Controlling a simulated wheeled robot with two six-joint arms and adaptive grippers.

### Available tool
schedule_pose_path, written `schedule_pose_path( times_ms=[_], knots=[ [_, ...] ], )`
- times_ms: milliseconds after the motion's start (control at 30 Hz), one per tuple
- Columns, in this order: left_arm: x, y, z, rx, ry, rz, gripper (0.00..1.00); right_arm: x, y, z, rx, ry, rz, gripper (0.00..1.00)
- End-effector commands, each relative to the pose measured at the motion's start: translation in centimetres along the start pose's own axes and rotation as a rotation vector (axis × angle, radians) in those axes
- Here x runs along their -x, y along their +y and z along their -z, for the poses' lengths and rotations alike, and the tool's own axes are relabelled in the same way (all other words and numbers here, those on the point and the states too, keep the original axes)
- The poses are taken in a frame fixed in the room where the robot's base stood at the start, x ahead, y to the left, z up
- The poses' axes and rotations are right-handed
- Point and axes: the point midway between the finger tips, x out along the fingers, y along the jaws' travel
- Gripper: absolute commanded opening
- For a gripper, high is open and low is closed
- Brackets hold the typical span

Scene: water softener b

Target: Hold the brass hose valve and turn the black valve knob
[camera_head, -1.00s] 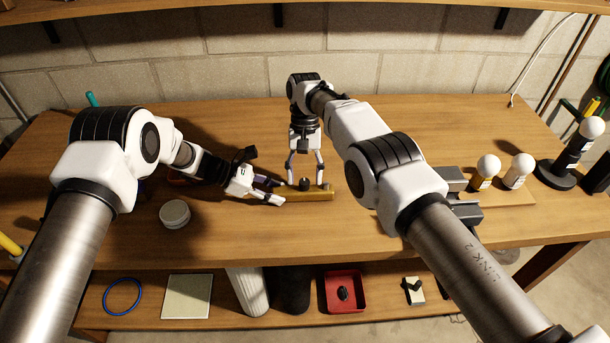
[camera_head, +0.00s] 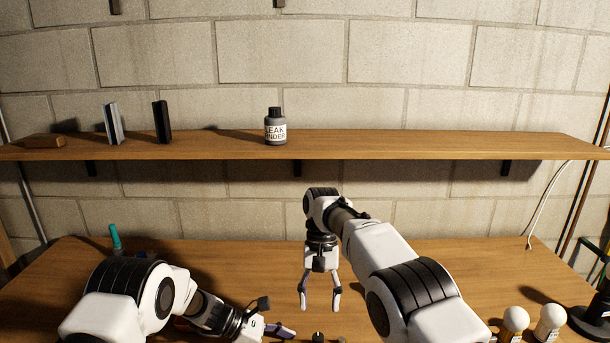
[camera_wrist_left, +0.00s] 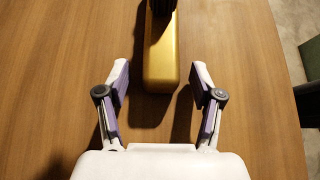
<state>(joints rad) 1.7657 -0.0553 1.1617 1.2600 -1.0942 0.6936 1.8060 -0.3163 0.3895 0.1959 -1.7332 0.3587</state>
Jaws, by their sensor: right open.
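The brass hose valve (camera_wrist_left: 161,65) lies on the bench in the left wrist view, its near end reaching between the two fingers of my left gripper (camera_wrist_left: 161,70). Bare gaps show on both sides, so this gripper is open and not touching it. The black valve knob (camera_wrist_left: 162,8) sits at the top edge of that view, partly cut off. In the head view the knob (camera_head: 318,337) shows at the bottom edge, and most of the valve is out of frame. My right gripper (camera_head: 319,308) is open and empty, pointing down, apart from the knob, above it in the picture.
A wall shelf (camera_head: 390,146) at the back carries a leak finder bottle (camera_head: 275,128), several small dark and grey items and a brown block (camera_head: 43,142). White-capped bottles (camera_head: 550,322) stand at the right of the bench (camera_head: 440,262). A teal-topped object (camera_head: 115,238) is back left.

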Motion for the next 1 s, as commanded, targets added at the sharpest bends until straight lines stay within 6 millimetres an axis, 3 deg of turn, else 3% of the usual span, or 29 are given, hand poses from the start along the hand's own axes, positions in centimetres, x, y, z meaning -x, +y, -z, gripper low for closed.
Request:
schedule_pose_path(
  times_ms=[167, 267, 533, 700, 1000],
  knots=[
    [0.3, 0.1, -0.1, 0.000, -0.001, -0.001, 0.66, 0.0, 0.0, 0.0, 0.000, 0.000, 0.000, 0.58],
    [1.6, 0.1, -0.1, 0.000, -0.001, -0.003, 0.66, 0.0, 0.0, 0.0, 0.000, 0.000, 0.000, 0.58],
    [8.3, 0.2, 0.0, 0.000, -0.001, -0.005, 0.66, 0.0, 0.0, 0.0, 0.000, 0.000, 0.000, 0.58],
    [11.3, 0.1, 0.1, 0.000, -0.001, -0.002, 0.66, 0.0, 0.0, 0.0, 0.000, 0.000, 0.000, 0.58],
    [12.0, 0.1, 0.1, 0.001, 0.000, 0.000, 0.66, 0.0, 0.0, 0.0, 0.000, 0.000, 0.000, 0.58]
  ],
)
